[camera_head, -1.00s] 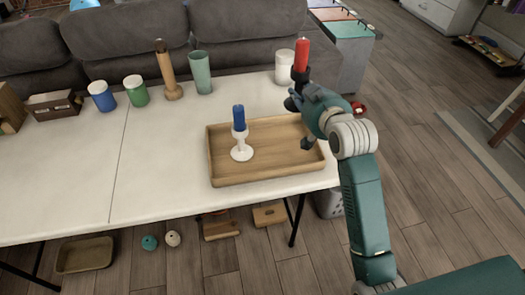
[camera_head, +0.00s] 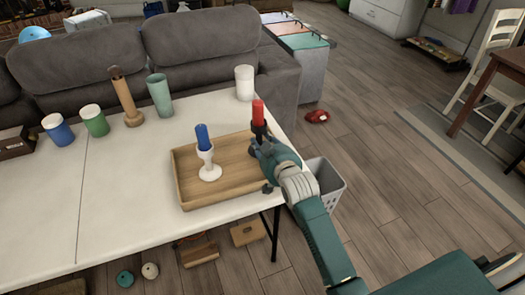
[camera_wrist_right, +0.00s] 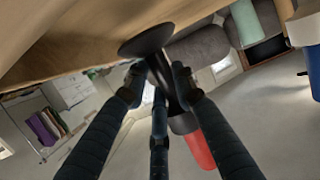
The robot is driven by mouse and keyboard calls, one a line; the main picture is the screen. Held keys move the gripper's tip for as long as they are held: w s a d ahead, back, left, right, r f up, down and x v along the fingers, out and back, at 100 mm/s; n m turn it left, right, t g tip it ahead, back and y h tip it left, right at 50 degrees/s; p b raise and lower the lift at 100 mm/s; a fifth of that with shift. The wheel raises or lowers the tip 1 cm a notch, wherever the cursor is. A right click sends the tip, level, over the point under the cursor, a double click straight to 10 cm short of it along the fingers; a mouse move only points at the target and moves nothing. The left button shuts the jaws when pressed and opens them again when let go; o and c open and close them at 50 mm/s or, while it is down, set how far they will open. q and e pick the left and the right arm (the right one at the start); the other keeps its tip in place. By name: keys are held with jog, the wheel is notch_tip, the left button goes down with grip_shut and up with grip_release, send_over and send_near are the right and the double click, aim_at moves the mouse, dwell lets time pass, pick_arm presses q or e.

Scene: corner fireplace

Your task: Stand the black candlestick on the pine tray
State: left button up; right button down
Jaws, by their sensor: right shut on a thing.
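The black candlestick (camera_head: 259,130) with a red candle (camera_head: 258,112) is in my right gripper (camera_head: 263,152), at the right end of the pine tray (camera_head: 188,193). The fingers are shut around its stem. In the right wrist view the candlestick's round black base (camera_wrist_right: 146,40) is close to the tray's wood (camera_wrist_right: 60,35); I cannot tell whether they touch. The red candle also shows there (camera_wrist_right: 199,149). A white candlestick (camera_head: 209,172) with a blue candle (camera_head: 202,137) stands upright on the tray. My left gripper is out of view.
The white table (camera_head: 125,200) is clear left of the tray. A white cup (camera_head: 244,83), a green vase (camera_head: 158,93), a wooden holder (camera_head: 127,100) and green (camera_head: 95,122) and blue cups (camera_head: 58,131) stand along its back. A grey sofa (camera_head: 200,45) is behind.

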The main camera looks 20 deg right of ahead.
jog(key=shift+f, duration=1.9)
jog(key=c, duration=1.7)
grip_release()
jog(key=shift+f, duration=0.1)
jog(key=shift+s, duration=0.4)
jog(key=v, duration=1.1)
jog(key=shift+s+r, duration=0.15)
jog(key=shift+r, duration=0.1)
